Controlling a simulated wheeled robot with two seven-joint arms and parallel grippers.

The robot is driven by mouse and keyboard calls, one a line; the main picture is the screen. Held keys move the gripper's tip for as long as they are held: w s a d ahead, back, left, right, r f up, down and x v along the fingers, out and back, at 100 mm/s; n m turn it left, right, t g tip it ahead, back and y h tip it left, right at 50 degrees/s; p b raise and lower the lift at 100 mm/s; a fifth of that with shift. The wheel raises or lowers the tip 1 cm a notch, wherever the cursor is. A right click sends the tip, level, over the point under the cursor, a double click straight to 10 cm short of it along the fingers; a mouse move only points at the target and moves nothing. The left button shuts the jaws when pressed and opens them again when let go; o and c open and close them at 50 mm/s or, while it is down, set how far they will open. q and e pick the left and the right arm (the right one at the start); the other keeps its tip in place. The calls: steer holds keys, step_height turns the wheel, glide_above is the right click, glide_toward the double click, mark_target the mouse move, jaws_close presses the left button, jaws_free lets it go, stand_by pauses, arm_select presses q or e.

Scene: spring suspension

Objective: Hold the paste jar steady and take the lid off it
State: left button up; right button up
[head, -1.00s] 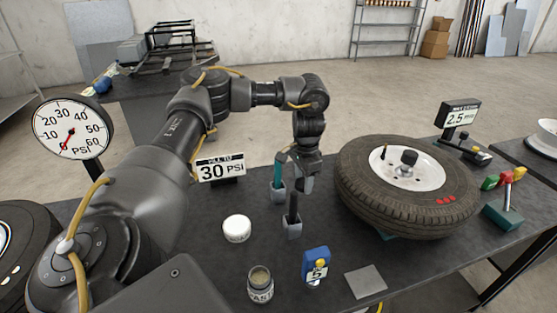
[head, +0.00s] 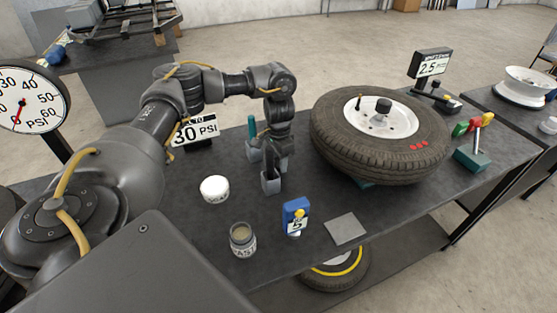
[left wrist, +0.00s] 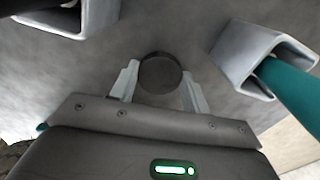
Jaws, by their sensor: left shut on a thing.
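The paste jar (head: 243,240), with dark glass and a label reading "PAST", stands upright near the table's front edge. Its top looks tan; I cannot tell whether this is paste or a cover. A white round thing (head: 215,188), like a lid or low tub, lies behind it. My left gripper (head: 279,160) is beyond both, apart from the jar, at the grey holders. It is shut on a dark round-ended thing (left wrist: 161,73), seemingly the black-handled tool in the near grey holder (head: 271,183). The lower part of that tool is hidden. My right gripper is out of view.
A teal-handled tool stands in the other grey holder (head: 253,153). A blue device (head: 296,216) marked 5 and a grey plate (head: 345,229) lie right of the jar. A tyre (head: 380,135) fills the table's right. Bare tabletop surrounds the jar.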

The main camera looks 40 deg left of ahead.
arm_select(q)
steer(key=shift+s+d+r, duration=0.1)
steer(key=o, duration=0.7)
steer(key=shift+c, duration=0.2)
steer(key=o, duration=0.4)
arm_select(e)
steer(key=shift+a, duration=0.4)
arm_select(q)
step_height(320, 180, up, 12)
steer(key=shift+r+p, duration=0.1)
steer(key=shift+p, duration=0.9)
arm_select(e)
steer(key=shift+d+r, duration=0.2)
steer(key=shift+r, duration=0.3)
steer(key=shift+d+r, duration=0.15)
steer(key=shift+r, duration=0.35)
